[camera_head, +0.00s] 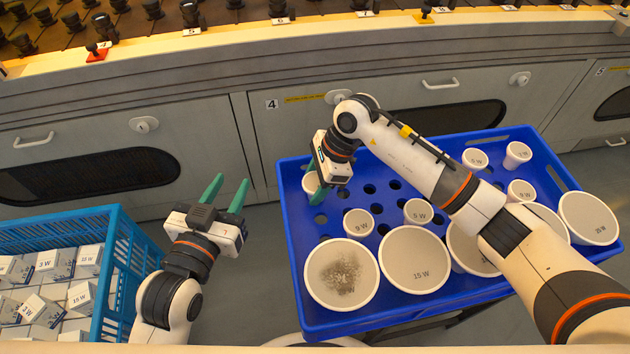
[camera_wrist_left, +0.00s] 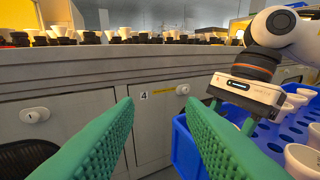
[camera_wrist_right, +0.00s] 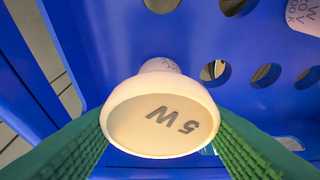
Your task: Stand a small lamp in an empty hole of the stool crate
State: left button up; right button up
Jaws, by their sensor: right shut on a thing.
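My right gripper (camera_head: 318,178) is shut on a small white lamp (camera_head: 309,184) near the far left corner of the blue stool crate (camera_head: 289,222). In the right wrist view the lamp's face (camera_wrist_right: 160,124) reads 5 W and sits between the green fingers. Its lower end is hidden, so I cannot tell whether it is in a hole. Empty dark holes (camera_head: 369,189) show in the crate's middle; more (camera_wrist_right: 266,75) show beside the lamp in the right wrist view. My left gripper (camera_head: 226,192) is open and empty, left of the crate.
Small lamps stand in the crate, including a 9 W (camera_head: 358,222) and a 5 W (camera_head: 417,210). Large lamps, one blackened (camera_head: 341,274), fill its near row. A light-blue crate of boxed lamps (camera_head: 115,262) is at left. A grey cabinet (camera_head: 200,100) stands behind.

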jog(key=shift+f, duration=0.15)
jog(key=o, duration=1.1)
jog(key=shift+c, duration=0.2)
pick_arm(q)
jog(key=shift+w+d+r+t, duration=0.1)
jog(key=shift+w+r+t, duration=0.1)
jog(key=shift+r, duration=0.2)
jog(key=shift+w+r+t, duration=0.1)
jog(key=shift+r+t, duration=0.1)
jog(key=shift+r, duration=0.15)
jog(key=s+a+f+g+y+p, duration=0.1)
jog(key=s+a+f+g+p, duration=0.1)
jog(key=s+f+g, duration=0.2)
notch_tip(320, 180, down, 5)
jog(key=g, duration=0.2)
jog(key=shift+s+a+r+g+y, duration=0.2)
jog(key=shift+s+a+g+y, duration=0.1)
jog(key=shift+s+y, duration=0.1)
pick_arm(e)
jog(key=v, duration=1.2)
jog(key=shift+d+f, duration=0.1)
